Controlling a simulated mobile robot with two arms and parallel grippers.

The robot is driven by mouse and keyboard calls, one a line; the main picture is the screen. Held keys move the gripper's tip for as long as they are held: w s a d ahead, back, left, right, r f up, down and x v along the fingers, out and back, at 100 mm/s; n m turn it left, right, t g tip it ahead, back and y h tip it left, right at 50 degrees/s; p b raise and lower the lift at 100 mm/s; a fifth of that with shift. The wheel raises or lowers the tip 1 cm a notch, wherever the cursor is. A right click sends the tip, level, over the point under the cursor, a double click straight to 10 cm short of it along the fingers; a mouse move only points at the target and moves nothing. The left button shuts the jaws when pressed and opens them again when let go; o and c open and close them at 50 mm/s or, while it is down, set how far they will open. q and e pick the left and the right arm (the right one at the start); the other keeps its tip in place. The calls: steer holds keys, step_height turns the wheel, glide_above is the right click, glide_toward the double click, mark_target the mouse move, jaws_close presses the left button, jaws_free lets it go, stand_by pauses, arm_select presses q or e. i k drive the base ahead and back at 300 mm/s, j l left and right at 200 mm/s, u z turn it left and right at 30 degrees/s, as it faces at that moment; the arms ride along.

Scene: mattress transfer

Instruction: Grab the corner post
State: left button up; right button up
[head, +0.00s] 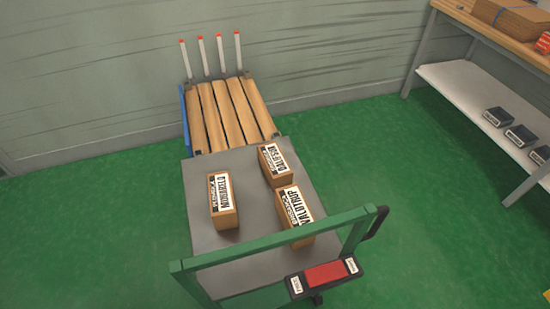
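Several thin white posts with orange-red tips stand upright in a row at the far end of a wooden slatted platform by the wall. The leftmost post (187,62) and the rightmost post (238,52) stand at the ends of the row. I cannot tell which one is meant by the corner post. The slatted platform (229,112) has a blue left side and lies just beyond the grey cart. Neither of my grippers is in view.
A grey cart deck (205,253) carries three labelled cardboard boxes: left (223,201), back right (274,165) and front right (295,218). Its green handle (275,238) crosses the near side. A workbench (462,20) with a shelf (470,92) stands right. Green floor is open on both sides.

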mark_target(236, 33)
steer(key=z, duration=0.2)
steer(key=l+z, duration=0.8)
steer(key=i+l+z, duration=0.15)
steer(key=z, duration=0.25)
steer(key=i+l, duration=1.1)
steer(key=i+u, duration=0.75)
steer(key=i+l+u, duration=0.1)
steer(key=i+u, duration=0.15)
steer(key=u, duration=0.15)
steer(key=i+j+u, duration=0.2)
steer(key=i+u, duration=0.65)
steer(key=i+l+u, duration=0.1)
steer(key=i+u, duration=0.3)
steer(key=i+l+u, duration=0.25)
steer(key=i+u, duration=0.15)
steer(key=i, duration=0.15)
steer(key=i+l+u, duration=0.15)
steer(key=l+u, duration=0.55)
steer(key=u, duration=0.2)
steer(key=i+l+u, duration=0.1)
steer(key=l+u, duration=0.3)
